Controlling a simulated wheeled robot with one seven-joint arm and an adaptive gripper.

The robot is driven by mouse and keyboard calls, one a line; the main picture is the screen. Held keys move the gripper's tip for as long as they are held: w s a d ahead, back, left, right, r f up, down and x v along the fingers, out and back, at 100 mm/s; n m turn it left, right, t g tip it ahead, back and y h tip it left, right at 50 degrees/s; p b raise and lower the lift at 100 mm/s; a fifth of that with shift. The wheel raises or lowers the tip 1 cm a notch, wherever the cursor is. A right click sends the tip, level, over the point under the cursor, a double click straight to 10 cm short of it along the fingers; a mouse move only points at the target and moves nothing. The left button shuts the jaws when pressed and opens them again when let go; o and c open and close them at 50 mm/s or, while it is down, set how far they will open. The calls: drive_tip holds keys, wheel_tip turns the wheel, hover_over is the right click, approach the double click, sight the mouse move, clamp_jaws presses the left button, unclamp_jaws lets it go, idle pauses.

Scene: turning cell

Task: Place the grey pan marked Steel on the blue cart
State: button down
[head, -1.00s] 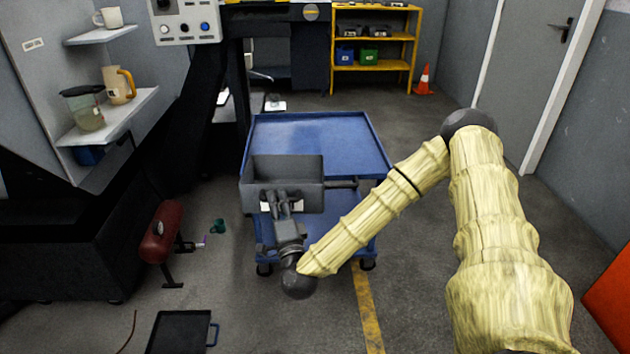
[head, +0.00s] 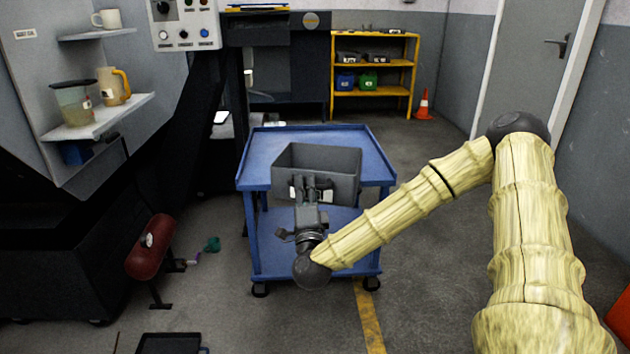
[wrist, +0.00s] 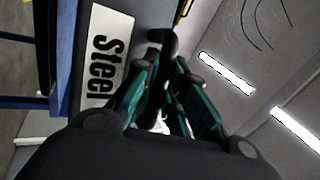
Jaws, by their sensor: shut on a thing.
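The grey pan (head: 345,186) is an open, deep, box-shaped tray. In the head view it is over or just in front of the near edge of the blue cart (head: 262,150); I cannot tell whether it touches. My gripper (head: 311,184) is shut on the pan's near side. In the wrist view the white label reading "Steel" (wrist: 103,60) is on the pan's wall, beside my gripper (wrist: 160,85) with its teal pads. The cart's top appears empty behind the pan. The pan's underside is hidden.
A machine with small shelves (head: 105,118) holding a jug and mugs stands at left. A red cylinder on a stand (head: 150,246) and a dark tray (head: 170,344) are on the floor. A yellow rack (head: 375,64) and cone (head: 423,103) stand behind. Floor right of the cart is clear.

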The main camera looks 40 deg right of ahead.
drive_tip(key=shift+a, duration=0.1)
drive_tip(key=shift+w+b, duration=0.3)
drive_tip(key=shift+b, duration=0.05)
drive_tip(key=w+d+b, duration=0.1)
drive_tip(key=w+d, duration=0.1)
drive_tip(key=w, duration=0.2)
drive_tip(key=w+d+f+b, duration=0.1)
drive_tip(key=w+d, duration=0.2)
drive_tip(key=w, duration=0.1)
drive_tip(key=w+d+b, duration=0.2)
drive_tip(key=w+d, duration=0.1)
drive_tip(key=w, duration=0.2)
drive_tip(key=shift+d+f, duration=0.2)
drive_tip(key=shift+f, duration=0.05)
drive_tip(key=shift+w+f+b, duration=0.1)
drive_tip(key=shift+f+b, duration=0.9)
drive_tip(key=shift+f, duration=0.8)
drive_tip(key=shift+r, duration=0.1)
drive_tip(key=c, duration=1.5)
unclamp_jaws()
